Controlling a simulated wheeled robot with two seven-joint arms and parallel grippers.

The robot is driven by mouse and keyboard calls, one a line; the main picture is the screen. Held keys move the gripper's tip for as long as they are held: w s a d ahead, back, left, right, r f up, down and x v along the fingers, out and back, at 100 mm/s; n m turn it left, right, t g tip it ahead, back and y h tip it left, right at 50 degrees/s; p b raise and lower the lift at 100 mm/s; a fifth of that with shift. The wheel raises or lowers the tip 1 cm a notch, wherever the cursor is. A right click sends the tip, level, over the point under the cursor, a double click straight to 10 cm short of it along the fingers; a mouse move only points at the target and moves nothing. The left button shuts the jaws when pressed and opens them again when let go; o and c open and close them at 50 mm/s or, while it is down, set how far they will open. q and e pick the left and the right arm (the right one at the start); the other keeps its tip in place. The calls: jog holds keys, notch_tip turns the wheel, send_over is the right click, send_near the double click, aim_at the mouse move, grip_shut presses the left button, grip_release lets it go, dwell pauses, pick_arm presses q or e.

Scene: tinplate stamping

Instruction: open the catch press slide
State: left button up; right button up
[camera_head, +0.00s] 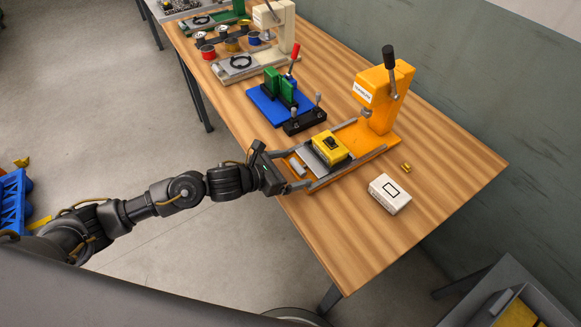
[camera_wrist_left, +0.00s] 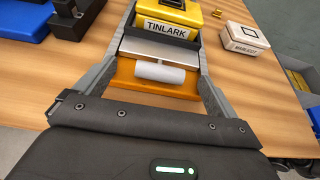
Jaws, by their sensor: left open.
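The orange press (camera_head: 385,95) stands on the wooden table, with a black-knobbed lever and a white label on its head. Its orange base and grey slide reach toward the table's front edge. A yellow block (camera_head: 330,148) sits on the slide, in front of the press head; in the left wrist view its label reads TINLARK. A pale cylindrical handle (camera_wrist_left: 160,72) is at the slide's front end. My left gripper (camera_head: 291,171) is open at that end, its grey fingers on either side of the handle, apart from it. My right gripper is not in view.
A white box (camera_head: 390,194) and a small brass piece (camera_head: 406,167) lie right of the press. A blue-based fixture (camera_head: 268,108) with green blocks and a red-handled lever stands to the left. A cream press (camera_head: 284,28) is farther back. The table's front right is clear.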

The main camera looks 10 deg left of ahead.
pick_arm(q)
jog(key=shift+s+a+r, duration=0.15)
jog(key=shift+s+a, duration=0.15)
jog(key=shift+a, duration=0.15)
jog(key=b+v, duration=0.2)
jog(key=v, duration=0.7)
jog(key=shift+s+a+r+b, duration=0.15)
jog(key=shift+s+a+b, duration=0.1)
jog(key=shift+b, duration=0.1)
